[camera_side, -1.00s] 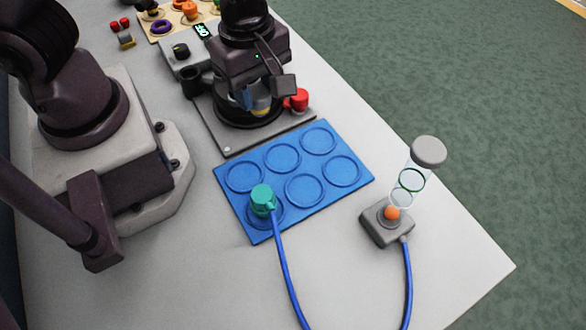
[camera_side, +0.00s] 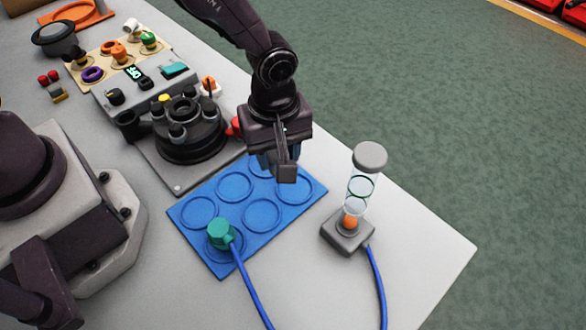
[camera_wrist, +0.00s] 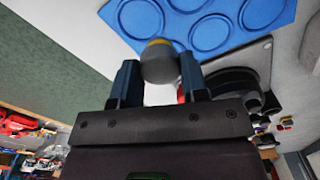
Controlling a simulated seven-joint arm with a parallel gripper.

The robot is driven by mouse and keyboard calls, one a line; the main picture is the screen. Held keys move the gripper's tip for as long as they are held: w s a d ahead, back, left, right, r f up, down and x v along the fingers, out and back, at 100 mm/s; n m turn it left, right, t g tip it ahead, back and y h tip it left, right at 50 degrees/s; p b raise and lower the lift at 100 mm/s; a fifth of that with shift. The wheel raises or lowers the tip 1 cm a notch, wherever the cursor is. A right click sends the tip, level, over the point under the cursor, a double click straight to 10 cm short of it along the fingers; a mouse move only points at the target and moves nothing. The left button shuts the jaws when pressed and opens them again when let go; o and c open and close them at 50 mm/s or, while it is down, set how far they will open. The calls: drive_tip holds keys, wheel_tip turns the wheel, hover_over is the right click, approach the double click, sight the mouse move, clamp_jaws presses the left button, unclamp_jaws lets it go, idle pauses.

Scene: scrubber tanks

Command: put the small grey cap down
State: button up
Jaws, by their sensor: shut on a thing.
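The small grey cap (camera_wrist: 160,65), with a yellow band at one end, is between the two dark blue fingers of my gripper (camera_wrist: 158,78) in the wrist view. My gripper is shut on it. In the side view my gripper (camera_side: 276,168) hangs above the far right part of the blue mat (camera_side: 218,262), which has several raised rings. The cap is hidden behind the gripper in the side view. I cannot tell the exact gap between cap and mat.
A teal plug (camera_side: 221,233) with a blue cable sits on the mat's near ring. A clear tube with a grey lid (camera_side: 370,157) stands upright on a grey base (camera_side: 347,233) right of the mat. A black round fixture (camera_side: 190,135) stands behind the mat.

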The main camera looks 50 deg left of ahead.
drive_tip(key=w+f, duration=0.1)
drive_tip(key=w+d+f, duration=0.1)
drive_tip(key=shift+f, duration=0.4)
drive_tip(key=shift+w+d+f, duration=0.1)
drive_tip(key=shift+w+f, duration=0.05)
drive_tip(key=shift+f, duration=0.75)
drive_tip(key=shift+w+d+f, duration=0.1)
drive_tip(key=shift+f, duration=0.8)
drive_tip(key=shift+f, duration=0.1)
drive_tip(key=o, duration=1)
